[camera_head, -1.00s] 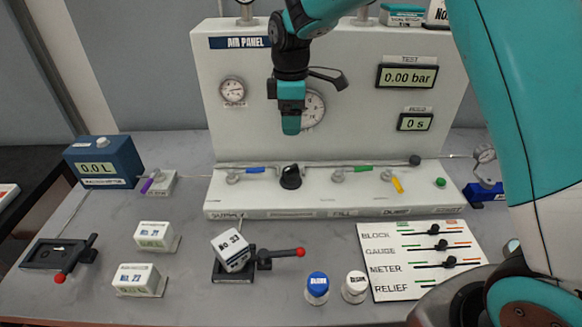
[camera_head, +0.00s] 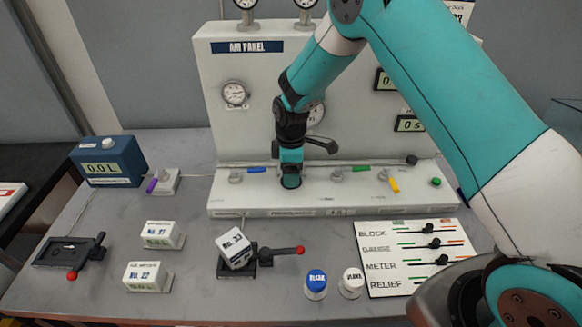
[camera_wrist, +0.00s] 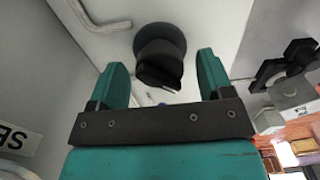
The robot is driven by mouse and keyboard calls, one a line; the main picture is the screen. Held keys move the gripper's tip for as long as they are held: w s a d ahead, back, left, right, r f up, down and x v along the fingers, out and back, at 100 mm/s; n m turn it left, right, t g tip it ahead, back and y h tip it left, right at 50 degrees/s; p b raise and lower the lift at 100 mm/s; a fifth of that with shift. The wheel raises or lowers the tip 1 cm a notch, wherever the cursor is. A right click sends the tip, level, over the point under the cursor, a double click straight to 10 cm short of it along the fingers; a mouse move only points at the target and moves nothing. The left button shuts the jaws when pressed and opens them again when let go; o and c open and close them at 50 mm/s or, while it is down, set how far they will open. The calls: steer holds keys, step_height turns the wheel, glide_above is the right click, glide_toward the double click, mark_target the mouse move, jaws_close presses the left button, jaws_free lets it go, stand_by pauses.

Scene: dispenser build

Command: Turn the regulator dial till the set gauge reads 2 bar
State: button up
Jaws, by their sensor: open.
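The regulator dial (camera_wrist: 160,55) is a black round knob with a raised grip, seen in the wrist view between the two teal fingers. My gripper (camera_wrist: 161,68) is open, with a gap on either side of the dial, and is not closed on it. How deep the fingertips reach around it is unclear. In the head view my gripper (camera_head: 290,183) points down at the panel's lower ledge and hides the dial. The larger panel gauge (camera_head: 316,115) is partly hidden behind my arm, and its reading cannot be made out.
The air panel (camera_head: 222,140) carries a small left gauge (camera_head: 234,93). Blue (camera_head: 257,170), green (camera_head: 361,168) and yellow (camera_head: 393,184) valve levers flank the dial on the ledge. A clamped white block (camera_head: 234,248) and a slider board (camera_head: 376,288) lie in front.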

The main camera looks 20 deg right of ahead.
steer(key=c, duration=0.9)
steer(key=m+b, duration=0.1)
steer(key=m, duration=0.1)
steer(key=shift+f+m, duration=0.1)
steer(key=shift+m, duration=0.3)
steer(key=m+b, duration=0.1)
steer(key=m, duration=0.2)
steer(key=shift+m+b, duration=0.3)
steer(key=shift+b, duration=0.05)
steer(key=m+b, duration=0.1)
steer(key=m, duration=0.2)
steer(key=shift+m, duration=1.8)
steer(key=shift+m+b, duration=0.3)
